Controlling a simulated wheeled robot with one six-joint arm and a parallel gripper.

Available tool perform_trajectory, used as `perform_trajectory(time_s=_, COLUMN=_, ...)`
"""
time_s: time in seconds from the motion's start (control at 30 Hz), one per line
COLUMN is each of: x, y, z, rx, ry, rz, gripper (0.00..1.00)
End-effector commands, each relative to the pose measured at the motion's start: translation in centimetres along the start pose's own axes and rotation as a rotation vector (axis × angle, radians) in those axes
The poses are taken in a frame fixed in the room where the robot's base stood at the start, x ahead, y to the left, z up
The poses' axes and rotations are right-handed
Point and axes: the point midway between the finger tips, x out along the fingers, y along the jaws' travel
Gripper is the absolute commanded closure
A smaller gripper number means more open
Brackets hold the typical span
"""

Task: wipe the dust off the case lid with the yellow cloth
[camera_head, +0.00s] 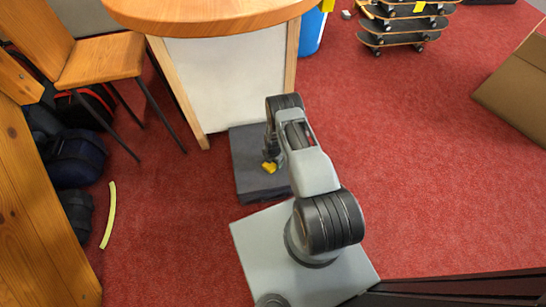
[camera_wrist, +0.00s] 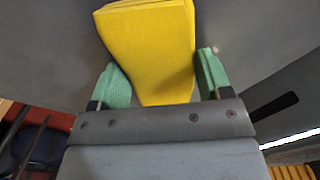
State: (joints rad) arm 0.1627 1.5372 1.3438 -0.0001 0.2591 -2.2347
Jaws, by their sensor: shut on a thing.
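The dark grey case (camera_head: 249,180) lies flat on the red carpet in the head view, at the foot of the round-topped counter. Its lid faces up, and part of it is hidden by my arm. The yellow cloth (camera_head: 269,168) is over the lid at my gripper. In the wrist view the folded cloth (camera_wrist: 150,45) sits between the green fingers of my gripper (camera_wrist: 162,78), which is shut on it. A grey surface (camera_wrist: 250,40), apparently the lid, fills the background there. I cannot tell whether the cloth touches it. No dust is clearly visible.
The wooden counter (camera_head: 225,85) stands right behind the case. A chair (camera_head: 103,60) and dark bags (camera_head: 78,158) are at the left, with a yellow strip (camera_head: 110,215) on the carpet. A skateboard rack (camera_head: 400,30) and cardboard box (camera_head: 515,85) are at the right. Carpet between is clear.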

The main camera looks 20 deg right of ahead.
Motion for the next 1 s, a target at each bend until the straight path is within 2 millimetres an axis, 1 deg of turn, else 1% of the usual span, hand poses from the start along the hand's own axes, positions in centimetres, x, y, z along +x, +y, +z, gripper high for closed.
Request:
perform_trajectory(time_s=0.17, x=0.0, y=-0.6, z=-0.5, rx=-0.001, ry=0.002, rz=-0.003, gripper=0.47)
perform_trajectory(time_s=0.4, x=0.0, y=-2.1, z=-1.9, rx=-0.001, ry=0.003, rz=-0.004, gripper=0.47)
perform_trajectory(time_s=0.53, x=0.1, y=-2.7, z=-2.3, rx=-0.001, ry=0.003, rz=-0.004, gripper=0.47)
perform_trajectory(time_s=1.0, x=0.1, y=-3.0, z=-2.5, rx=-0.001, ry=0.003, rz=-0.004, gripper=0.47)
